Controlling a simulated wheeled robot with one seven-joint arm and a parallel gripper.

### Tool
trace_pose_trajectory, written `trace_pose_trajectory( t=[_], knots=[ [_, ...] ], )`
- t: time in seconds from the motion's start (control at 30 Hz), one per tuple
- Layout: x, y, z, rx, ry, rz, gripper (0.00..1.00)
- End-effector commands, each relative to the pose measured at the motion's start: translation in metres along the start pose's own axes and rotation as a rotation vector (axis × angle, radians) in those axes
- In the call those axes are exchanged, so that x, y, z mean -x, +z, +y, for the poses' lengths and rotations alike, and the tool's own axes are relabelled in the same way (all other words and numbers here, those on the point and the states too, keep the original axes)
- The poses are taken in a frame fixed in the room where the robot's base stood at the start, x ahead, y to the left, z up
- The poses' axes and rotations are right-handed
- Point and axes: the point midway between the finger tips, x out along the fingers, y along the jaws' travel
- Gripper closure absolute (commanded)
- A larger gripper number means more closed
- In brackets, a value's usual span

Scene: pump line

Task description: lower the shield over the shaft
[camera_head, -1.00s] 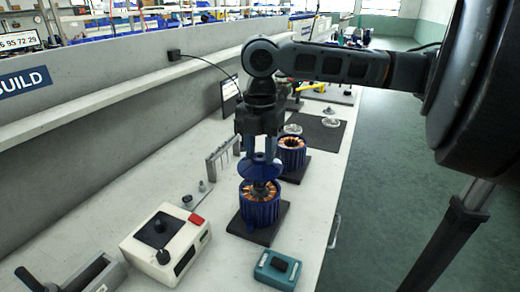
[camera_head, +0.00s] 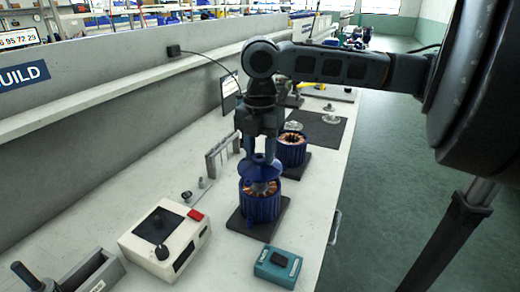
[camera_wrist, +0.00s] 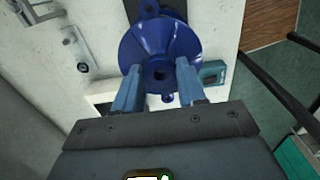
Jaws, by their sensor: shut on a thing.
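My gripper (camera_head: 259,150) is shut on the blue shield (camera_head: 260,169), a round flared piece with a small lug. In the wrist view the shield (camera_wrist: 178,45) sits between my two fingers (camera_wrist: 159,90), with a dark hole at its centre. The head view shows it just above the near blue motor housing (camera_head: 260,208), roughly in line with it. A narrow gap shows copper windings (camera_head: 271,187) under the shield's rim. The shaft is mostly hidden below the shield, and I cannot tell whether it has entered the hole. The housing stands upright on a dark base plate (camera_head: 240,225).
A second blue housing with windings (camera_head: 291,151) stands close behind. A grey rack (camera_head: 222,154) is to the left. A cream control box (camera_head: 165,240) and a teal box (camera_head: 277,267) stand in front. A dark mat (camera_head: 322,130) lies farther back.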

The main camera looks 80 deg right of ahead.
Motion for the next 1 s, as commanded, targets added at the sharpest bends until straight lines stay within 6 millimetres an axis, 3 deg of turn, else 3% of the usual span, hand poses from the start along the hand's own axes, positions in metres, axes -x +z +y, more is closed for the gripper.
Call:
trace_pose_trajectory(
  t=[1.0],
  knots=[
    [-0.029, 0.000, 0.000, 0.000, 0.000, 0.000, 0.89]
  ],
)
